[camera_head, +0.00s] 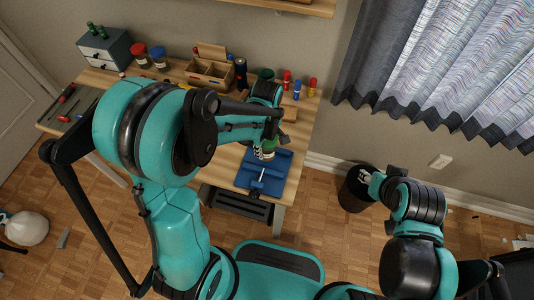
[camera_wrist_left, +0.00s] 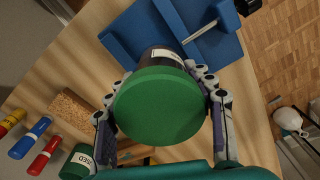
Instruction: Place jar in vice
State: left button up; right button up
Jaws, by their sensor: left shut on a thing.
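A jar with a green lid (camera_wrist_left: 160,108) fills the middle of the left wrist view. It also shows in the head view (camera_head: 268,152). My left gripper (camera_wrist_left: 162,100) is shut on it, one finger on each side below the lid. The lid hides most of the dark, labelled body. The blue vice (camera_wrist_left: 140,38) with its grey screw bar lies just beyond the jar. In the head view the vice (camera_head: 274,181) sits at the desk's front right, close to the jar. I cannot tell whether they touch. My right gripper (camera_head: 383,177) is away from the desk; its fingers are unclear.
Another green-lidded jar (camera_wrist_left: 78,160) stands behind the gripper, near red and blue cylinders (camera_wrist_left: 45,152). A wooden organizer (camera_head: 209,73), red- and blue-lidded jars and a drawer box (camera_head: 104,48) line the desk's back. A black bin (camera_head: 353,190) stands on the floor at right.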

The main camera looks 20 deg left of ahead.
aim_at(267, 153)
pick_arm(q)
notch_tip(267, 153, down, 4)
jog(key=shift+b, duration=0.9)
jog(key=shift+r, duration=0.1)
jog(key=shift+s, duration=0.1)
jog(key=shift+f, duration=0.25)
jog(key=o, duration=1.3)
jog(key=shift+r, duration=0.1)
